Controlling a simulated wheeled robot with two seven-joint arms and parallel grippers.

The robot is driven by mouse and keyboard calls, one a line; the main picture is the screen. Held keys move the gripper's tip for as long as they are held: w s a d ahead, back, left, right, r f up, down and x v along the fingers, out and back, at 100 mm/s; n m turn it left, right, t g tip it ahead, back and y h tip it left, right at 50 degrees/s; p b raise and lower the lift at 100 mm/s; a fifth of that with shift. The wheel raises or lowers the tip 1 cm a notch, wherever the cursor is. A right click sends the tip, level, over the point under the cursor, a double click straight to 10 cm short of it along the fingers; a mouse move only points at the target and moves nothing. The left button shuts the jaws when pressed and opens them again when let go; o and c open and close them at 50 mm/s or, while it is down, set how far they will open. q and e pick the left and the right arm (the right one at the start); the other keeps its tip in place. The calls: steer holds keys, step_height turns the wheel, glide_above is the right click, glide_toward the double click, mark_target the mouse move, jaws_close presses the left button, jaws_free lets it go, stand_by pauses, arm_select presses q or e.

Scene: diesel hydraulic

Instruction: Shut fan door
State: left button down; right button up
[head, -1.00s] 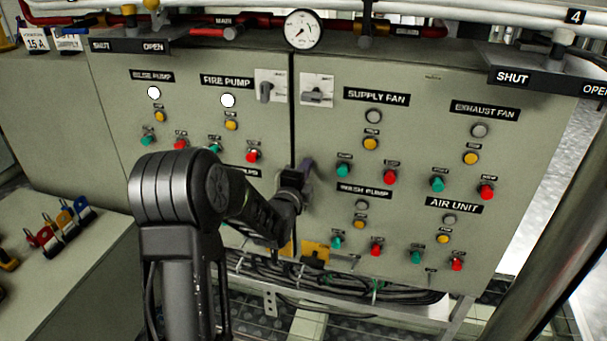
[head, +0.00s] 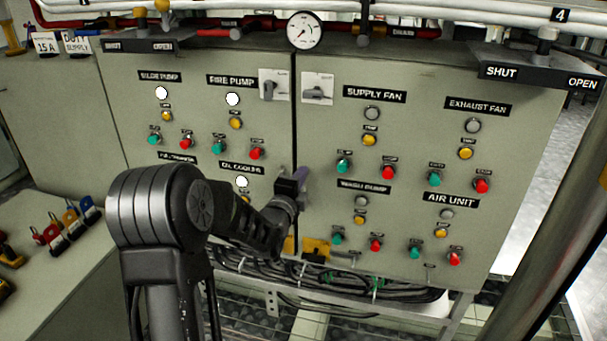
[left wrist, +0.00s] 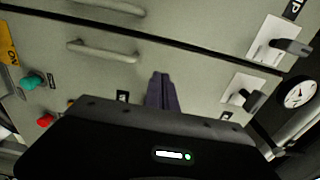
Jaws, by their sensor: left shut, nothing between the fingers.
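The fan door (head: 420,130) is the grey-green right-hand panel with SUPPLY FAN and EXHAUST FAN labels. A narrow dark seam (head: 295,130) separates it from the left panel; I cannot tell if the two are fully flush. My left gripper (head: 301,180) is in front of the door's left edge by the seam. In the left wrist view its fingers (left wrist: 162,92) are together and empty, over the fan door below its bar handle (left wrist: 103,50). The arm's end hides this handle in the head view. I cannot tell if the fingertips touch the door. My right gripper is out of view.
The pump panel (head: 215,65) stands to the left, with its own handle (left wrist: 115,6) across the seam. A round gauge (head: 304,30) and pipes sit above. Cables (head: 350,287) hang below. A dark post (head: 550,240) stands at the right, and padlocks (head: 70,222) lie at the left.

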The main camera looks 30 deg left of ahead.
arm_select(q)
steer(key=v, duration=0.7)
steer(key=shift+s+d+f, duration=0.2)
steer(key=shift+s+d, duration=0.05)
steer(key=shift+s, duration=0.05)
steer(key=s+d+f+n+g+h+p, duration=0.1)
steer(key=s+d+f+n+g+h, duration=0.3)
steer(key=d+f+n, duration=0.6)
steer(key=s+d+f+n+g+h+p, duration=0.2)
steer(key=d+f+n+g, duration=0.45)
steer(key=f, duration=0.75)
steer(key=s+d+f+g+h+p, duration=0.1)
steer(key=s+d+f+g+p, duration=0.1)
steer(key=s+d, duration=0.7)
steer(key=s+d+f+g+h+p, duration=0.2)
steer(key=s+d+f+g, duration=0.2)
steer(key=s+d+f, duration=0.3)
steer(key=s+d, duration=0.3)
steer(key=s, duration=0.2)
steer(key=shift+f, duration=0.15)
